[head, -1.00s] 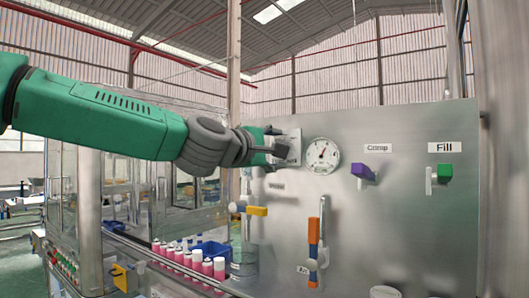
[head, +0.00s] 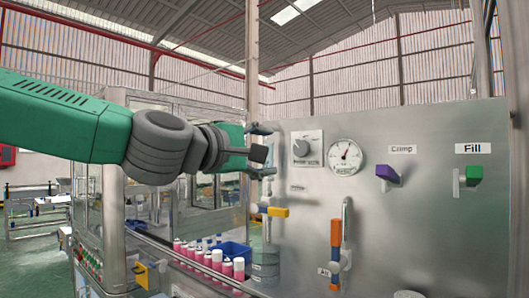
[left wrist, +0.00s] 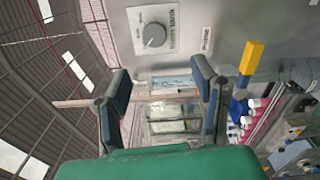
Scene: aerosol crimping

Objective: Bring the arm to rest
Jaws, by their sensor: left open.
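My left arm comes in from the left in the head view, and its gripper (head: 262,151) is open and empty in front of the steel panel's left edge. In the left wrist view the two fingers of this gripper (left wrist: 160,95) stand wide apart with nothing between them. A rotary knob (head: 302,147) on a white plate is just right of the fingers, apart from them; it also shows in the left wrist view (left wrist: 153,35). My right gripper is not in view.
The steel panel (head: 420,240) carries a gauge (head: 345,157), a purple handle (head: 389,173), a green handle (head: 473,174), a yellow handle (head: 278,212) and an orange-blue lever (head: 336,240).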

